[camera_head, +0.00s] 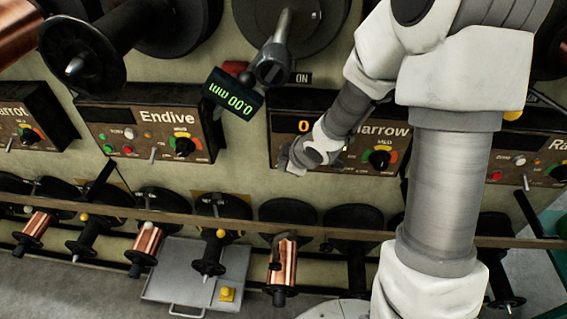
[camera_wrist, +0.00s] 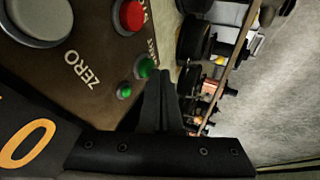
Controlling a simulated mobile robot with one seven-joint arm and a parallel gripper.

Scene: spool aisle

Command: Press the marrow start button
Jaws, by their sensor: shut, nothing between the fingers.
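The Marrow panel (camera_head: 390,134) is a dark brown box in the middle of the head view, partly hidden behind my arm. My gripper (camera_head: 287,160) is at its lower left and hides its buttons there. In the wrist view the green button (camera_wrist: 146,68) sits beside a partly covered label. My gripper (camera_wrist: 166,76) is shut and empty, its fingertips right beside this button. I cannot tell whether they touch it. A red button (camera_wrist: 132,17) with a partly visible stop label and a large grey zero button (camera_wrist: 40,15) are on the same panel.
A small green lamp (camera_wrist: 125,91) is near the green button. The Endive panel (camera_head: 150,130) is to the left. Below, a rail (camera_head: 180,216) runs in front of several spools.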

